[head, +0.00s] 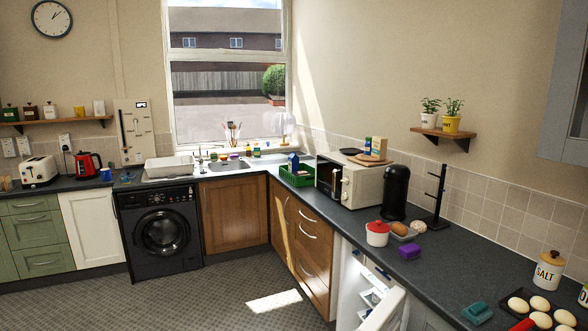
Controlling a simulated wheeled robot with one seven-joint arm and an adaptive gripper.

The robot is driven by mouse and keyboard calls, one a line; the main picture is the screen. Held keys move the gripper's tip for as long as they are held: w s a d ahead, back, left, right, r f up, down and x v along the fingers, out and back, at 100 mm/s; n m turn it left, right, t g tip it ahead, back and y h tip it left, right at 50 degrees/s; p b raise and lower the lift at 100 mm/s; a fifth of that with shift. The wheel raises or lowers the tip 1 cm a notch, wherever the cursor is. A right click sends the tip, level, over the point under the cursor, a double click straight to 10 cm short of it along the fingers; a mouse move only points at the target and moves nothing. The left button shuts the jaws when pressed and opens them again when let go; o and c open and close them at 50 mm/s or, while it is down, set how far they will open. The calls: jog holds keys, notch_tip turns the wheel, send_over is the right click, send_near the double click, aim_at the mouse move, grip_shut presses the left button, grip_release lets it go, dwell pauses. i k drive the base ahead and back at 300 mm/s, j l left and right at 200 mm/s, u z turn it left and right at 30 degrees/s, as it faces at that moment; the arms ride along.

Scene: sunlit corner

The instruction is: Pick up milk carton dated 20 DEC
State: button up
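A small blue carton-shaped item (293,162) stands in a green crate (298,178) on the counter near the corner, left of the microwave. It is too small to read any date on it. A white under-counter fridge stands open at the lower middle, its door (386,312) swung out. Small blue and white items (373,296) show inside it, too small to identify or read. I cannot tell which item is the milk carton dated 20 DEC. My gripper is not in view.
A microwave (360,187), black coffee machine (395,192), red-lidded pot (377,234) and purple box (410,251) stand on the right counter. An egg tray (515,314) and salt jar (548,272) are nearer. The tiled floor (225,285) is clear in front of the washing machine (161,233).

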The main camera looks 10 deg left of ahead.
aim_at(293, 160)
jog(key=u, duration=0.35)
jog(key=i+j+u, duration=0.25)
jog(key=j, duration=0.45)
jog(key=i+j+u, duration=0.2)
jog(key=i+j, duration=0.3)
jog(key=i+j+u, duration=0.25)
jog(key=i+j, duration=0.25)
jog(key=j, duration=0.15)
jog(key=i+z, duration=0.1)
jog(key=i, duration=0.6)
jog(key=i+j+z, duration=0.1)
jog(key=i, duration=0.55)
jog(key=i+j+z, duration=0.1)
jog(key=i, duration=0.6)
jog(key=i+l+z, duration=0.25)
jog(key=i, duration=0.3)
jog(key=i+j+z, duration=0.1)
jog(key=i+z, duration=0.2)
jog(key=i, duration=0.25)
jog(key=i+j+z, duration=0.1)
jog(key=i+z, duration=0.15)
jog(key=i, duration=0.3)
jog(key=i+j+z, duration=0.3)
jog(key=i, duration=0.25)
jog(key=i+l, duration=0.2)
jog(key=i, duration=0.35)
jog(key=i+l+z, duration=0.1)
jog(key=i, duration=0.45)
jog(key=i+l, duration=0.3)
jog(key=i, duration=0.25)
